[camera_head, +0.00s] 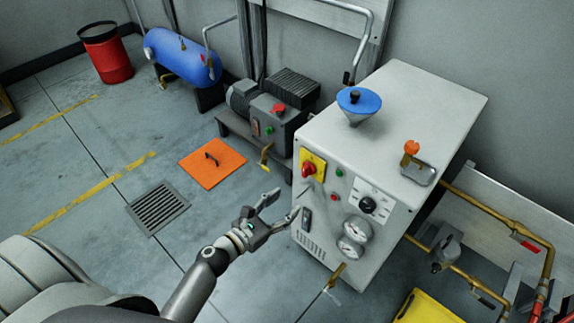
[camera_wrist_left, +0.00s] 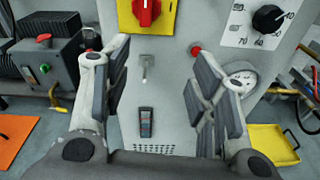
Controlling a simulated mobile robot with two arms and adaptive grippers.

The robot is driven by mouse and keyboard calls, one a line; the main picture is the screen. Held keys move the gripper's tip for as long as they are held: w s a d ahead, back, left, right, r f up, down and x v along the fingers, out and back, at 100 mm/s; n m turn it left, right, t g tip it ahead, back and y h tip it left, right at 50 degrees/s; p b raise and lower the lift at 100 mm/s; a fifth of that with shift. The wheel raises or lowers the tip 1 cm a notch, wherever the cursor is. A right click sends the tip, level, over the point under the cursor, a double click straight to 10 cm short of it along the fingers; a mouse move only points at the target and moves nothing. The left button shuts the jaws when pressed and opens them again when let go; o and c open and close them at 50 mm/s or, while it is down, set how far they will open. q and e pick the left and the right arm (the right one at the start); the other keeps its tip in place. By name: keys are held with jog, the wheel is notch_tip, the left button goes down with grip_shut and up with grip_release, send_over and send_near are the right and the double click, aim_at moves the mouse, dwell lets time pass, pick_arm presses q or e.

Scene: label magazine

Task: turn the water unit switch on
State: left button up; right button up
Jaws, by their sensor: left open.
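The white cabinet unit (camera_head: 400,105) stands right of centre. Its front panel has a red rotary knob on a yellow plate (camera_head: 320,159), a small metal toggle lever (camera_wrist_left: 147,67) and a dark rocker-like switch (camera_head: 306,218). In the left wrist view the dark switch (camera_wrist_left: 146,122) shows low between the fingers, the lever above it, and the red knob (camera_wrist_left: 147,10) at the top edge. I cannot tell which one is the water unit switch. My left gripper (camera_head: 284,202) is open and empty in front of the panel, apart from these controls. My right gripper is not in view.
A blue funnel (camera_head: 358,102) sits on top. A motor unit (camera_head: 270,112) stands behind left. Brass pipes (camera_head: 500,220) and a yellow tray (camera_head: 425,308) are at right. Floor at left is mostly clear.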

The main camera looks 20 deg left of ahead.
aim_at(304, 170)
pick_arm(q)
jog(key=shift+n+t, duration=0.7)
jog(key=shift+n, duration=0.2)
jog(key=w+r, duration=0.1)
jog(key=w, duration=0.2)
jog(key=w+d+r, duration=0.1)
jog(key=w, duration=0.2)
jog(key=w+r, duration=0.1)
jog(key=w, duration=0.2)
jog(key=shift+w+d+r, duration=0.15)
jog(key=shift+w+r, duration=0.1)
jog(key=shift+x, duration=0.9)
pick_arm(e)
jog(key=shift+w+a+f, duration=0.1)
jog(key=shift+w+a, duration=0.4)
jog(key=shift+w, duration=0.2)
pick_arm(q)
jog(key=shift+c, duration=0.4)
jog(key=c, duration=0.7)
jog(key=shift+c, duration=0.5)
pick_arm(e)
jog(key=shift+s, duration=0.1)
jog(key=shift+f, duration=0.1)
